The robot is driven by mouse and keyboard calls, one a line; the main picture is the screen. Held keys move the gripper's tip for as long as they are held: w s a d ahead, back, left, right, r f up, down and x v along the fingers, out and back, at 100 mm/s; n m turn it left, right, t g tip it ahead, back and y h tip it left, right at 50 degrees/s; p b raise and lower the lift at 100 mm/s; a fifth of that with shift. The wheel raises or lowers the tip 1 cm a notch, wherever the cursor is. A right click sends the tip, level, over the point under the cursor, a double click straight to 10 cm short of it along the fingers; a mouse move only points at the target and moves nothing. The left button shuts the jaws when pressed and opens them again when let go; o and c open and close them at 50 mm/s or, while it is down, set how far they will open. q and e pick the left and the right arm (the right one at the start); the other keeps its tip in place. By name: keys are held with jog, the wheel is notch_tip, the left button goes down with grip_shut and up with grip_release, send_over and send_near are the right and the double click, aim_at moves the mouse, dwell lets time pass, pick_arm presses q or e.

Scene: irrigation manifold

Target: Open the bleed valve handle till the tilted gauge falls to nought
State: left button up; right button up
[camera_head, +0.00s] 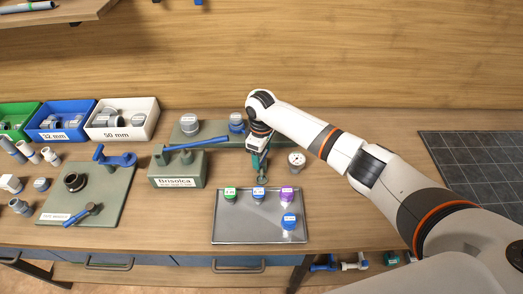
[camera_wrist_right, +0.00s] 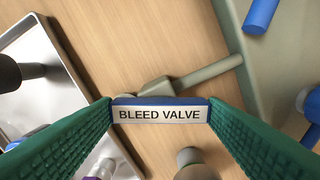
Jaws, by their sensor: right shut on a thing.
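My right gripper (camera_head: 258,172) reaches down between the metal tray and the green manifold block. In the right wrist view its green fingers (camera_wrist_right: 160,118) are shut on the bleed valve handle (camera_wrist_right: 160,101), a blue bar with a white "BLEED VALVE" label. The grey valve body and pipe (camera_wrist_right: 190,82) lie beyond the handle. In the head view the gripper hides most of the valve. A round gauge (camera_head: 297,158) with a pale dial stands just right of the gripper; its needle is too small to read. My left gripper is not in view.
The tray (camera_head: 223,237) holds several capped fittings in front. A green block (camera_head: 178,170) with a long blue lever stands left of the gripper. The manifold plate (camera_head: 187,139) carries grey and blue caps behind. Parts bins (camera_head: 122,119) are at left, a dark mat (camera_head: 478,165) at right.

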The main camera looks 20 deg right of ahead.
jog(key=n, duration=0.5)
jog(key=shift+p, duration=0.3)
dwell(0.4)
jog(key=o, duration=1)
jog(key=shift+r+b, duration=1.55)
jog(key=shift+r, duration=4.5)
jog(key=shift+f, duration=0.1)
